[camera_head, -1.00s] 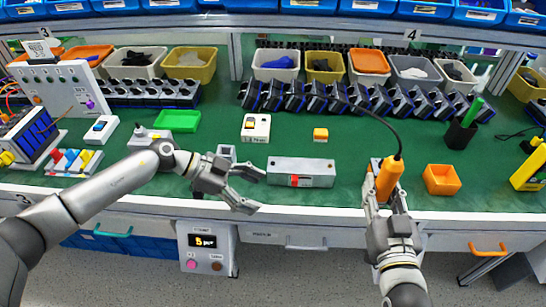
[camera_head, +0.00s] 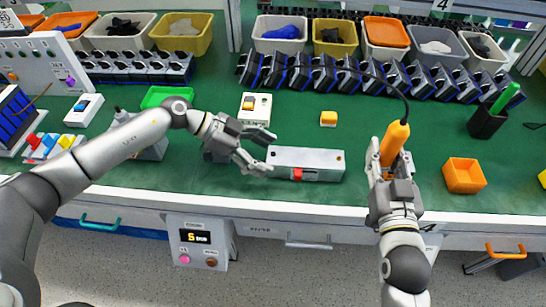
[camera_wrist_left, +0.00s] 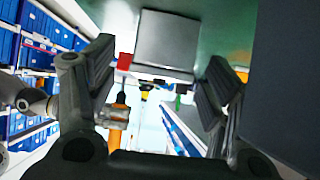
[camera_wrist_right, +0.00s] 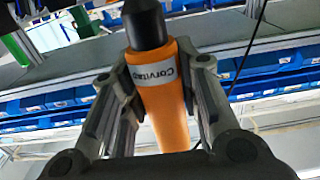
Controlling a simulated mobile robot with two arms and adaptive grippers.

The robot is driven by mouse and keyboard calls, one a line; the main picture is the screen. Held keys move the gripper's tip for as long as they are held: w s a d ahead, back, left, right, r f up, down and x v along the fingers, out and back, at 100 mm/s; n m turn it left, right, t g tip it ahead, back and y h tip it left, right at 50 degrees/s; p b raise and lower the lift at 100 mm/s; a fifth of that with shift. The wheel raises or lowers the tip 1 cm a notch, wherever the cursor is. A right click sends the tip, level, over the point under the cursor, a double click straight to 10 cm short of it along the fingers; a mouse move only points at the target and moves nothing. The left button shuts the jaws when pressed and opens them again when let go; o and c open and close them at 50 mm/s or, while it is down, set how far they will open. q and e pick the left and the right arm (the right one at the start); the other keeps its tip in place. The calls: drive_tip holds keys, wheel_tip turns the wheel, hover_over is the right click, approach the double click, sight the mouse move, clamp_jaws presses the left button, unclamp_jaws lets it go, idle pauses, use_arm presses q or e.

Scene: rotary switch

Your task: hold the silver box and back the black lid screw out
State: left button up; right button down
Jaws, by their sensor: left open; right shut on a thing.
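The silver box (camera_head: 318,158) lies on the green bench mat with a red part (camera_head: 297,174) on its front side. A black lid screw cannot be made out. My left gripper (camera_head: 268,152) is open at the box's left end. In the left wrist view the box (camera_wrist_left: 167,42) shows ahead between the open fingers (camera_wrist_left: 155,80). My right gripper (camera_head: 388,172) is shut on an orange corded screwdriver (camera_head: 393,143), held upright to the right of the box. In the right wrist view the screwdriver (camera_wrist_right: 162,95) sits between the fingers; its tip is hidden.
An orange bin (camera_head: 464,176) stands right of the right gripper. A small yellow block (camera_head: 328,118) and a white switch box (camera_head: 255,108) lie behind the silver box. A row of dark blocks (camera_head: 360,78) lines the back. The screwdriver's black cord (camera_head: 400,90) runs up behind it.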

sight(276, 159)
use_arm(q)
drive_tip(key=shift+p+x, duration=0.65)
drive_tip(key=shift+x, duration=0.45)
use_arm(e)
drive_tip(key=shift+w+r, duration=0.2)
use_arm(q)
drive_tip(key=shift+x, duration=0.8)
use_arm(e)
drive_tip(key=shift+s+r, duration=0.15)
drive_tip(key=shift+r, duration=0.2)
use_arm(q)
drive_tip(key=shift+w+f, duration=0.1)
drive_tip(key=shift+w, duration=0.05)
drive_tip(key=shift+c, duration=0.5)
drive_tip(key=c, duration=0.9)
drive_tip(key=o, duration=1.3)
drive_tip(key=c, duration=1.3)
